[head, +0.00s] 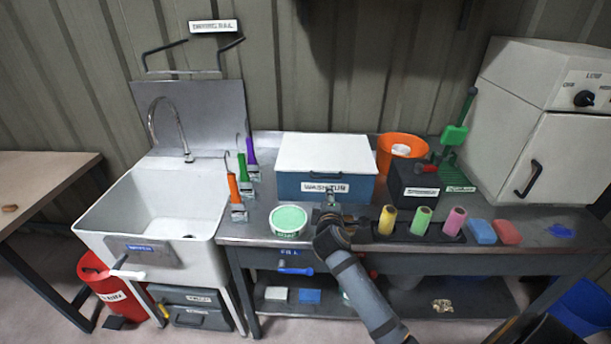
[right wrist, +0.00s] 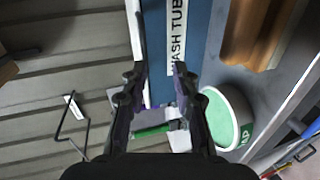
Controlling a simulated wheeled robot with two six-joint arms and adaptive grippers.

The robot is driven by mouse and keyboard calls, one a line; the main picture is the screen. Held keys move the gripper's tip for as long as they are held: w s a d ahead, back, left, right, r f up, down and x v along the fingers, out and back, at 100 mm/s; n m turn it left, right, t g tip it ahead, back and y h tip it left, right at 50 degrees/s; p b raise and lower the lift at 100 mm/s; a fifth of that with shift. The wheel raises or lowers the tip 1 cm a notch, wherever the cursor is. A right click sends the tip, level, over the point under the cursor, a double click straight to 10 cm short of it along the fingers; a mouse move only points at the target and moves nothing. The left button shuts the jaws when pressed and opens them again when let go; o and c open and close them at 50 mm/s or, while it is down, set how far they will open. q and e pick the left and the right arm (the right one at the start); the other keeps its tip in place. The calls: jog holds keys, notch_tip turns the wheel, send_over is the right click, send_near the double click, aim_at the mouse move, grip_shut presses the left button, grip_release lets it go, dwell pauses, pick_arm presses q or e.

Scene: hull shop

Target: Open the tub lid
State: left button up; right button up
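The wash tub (head: 310,188) is a blue box with a white label, standing on the grey bench. Its white lid (head: 325,152) lies flat and closed on top. My right gripper (head: 331,200) is at the tub's front, by the label. In the right wrist view the gripper (right wrist: 159,70) is open, its fingers apart with nothing held. The lid's white edge (right wrist: 134,30) runs by the left finger, and the tub's blue front (right wrist: 155,50) shows between the fingers. I cannot tell whether a finger touches the lid. My left gripper is not in view.
A green-topped pot (head: 288,222) stands front left of the tub. Yellow (head: 387,220), green and pink rollers stand front right. A dark box (head: 415,185) and orange bucket (head: 402,145) are right of the tub. Colored-handled tools (head: 235,188) stand left, beside the sink (head: 155,210).

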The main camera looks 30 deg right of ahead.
aim_at(326, 178)
jog(key=shift+n+t, duration=0.3)
jog(key=shift+n, duration=0.1)
jog(key=x, duration=0.3)
jog(key=r+p+x, duration=0.1)
jog(key=x, duration=0.3)
jog(key=r+x, duration=0.1)
jog(key=x, duration=0.3)
jog(key=shift+w+p, duration=0.3)
pick_arm(q)
jog(key=shift+w+a+r, duration=0.1)
jog(key=shift+a+r, duration=0.1)
jog(key=shift+r, duration=0.25)
jog(key=shift+w+a+r, duration=0.1)
jog(key=shift+a+r, duration=0.1)
jog(key=shift+r, duration=0.25)
pick_arm(e)
grip_shut()
